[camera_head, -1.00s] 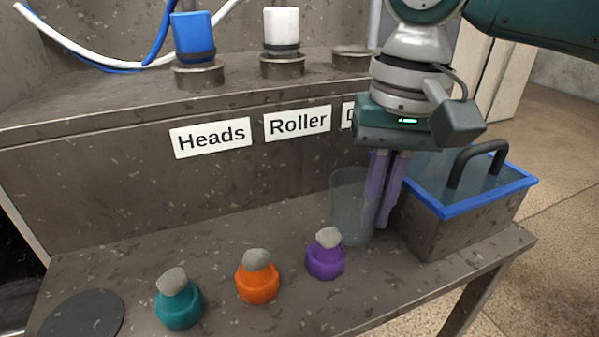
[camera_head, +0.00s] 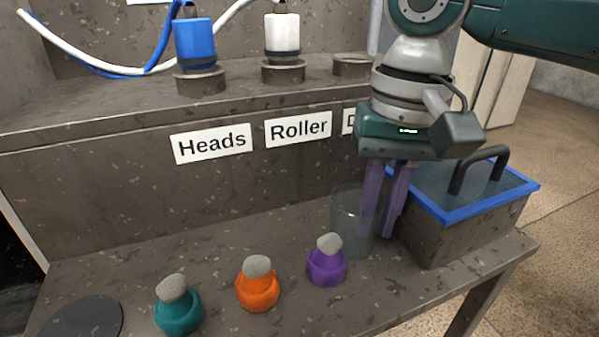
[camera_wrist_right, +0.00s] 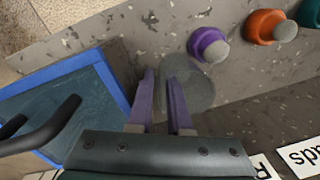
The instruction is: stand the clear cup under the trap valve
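The clear cup (camera_head: 347,222) stands upright on the lower bench shelf, behind and right of the purple bottle, in the head view. In the right wrist view the cup (camera_wrist_right: 197,88) is a faint round shape beside the fingers. My right gripper (camera_head: 381,222) points down at the cup's right side, its purple fingers apart with a gap between them. One finger overlaps the cup; I cannot tell whether it is inside the rim. In the right wrist view the gripper (camera_wrist_right: 162,80) also looks open. My left gripper is out of view. I cannot make out the trap valve.
Right of the cup is a blue-rimmed tank (camera_head: 470,212) with a dark handle. Purple (camera_head: 326,266), orange (camera_head: 257,289) and teal (camera_head: 178,310) bottles stand left of it. A dark disc (camera_head: 82,318) lies at front left. The raised ledge behind carries labels and holders.

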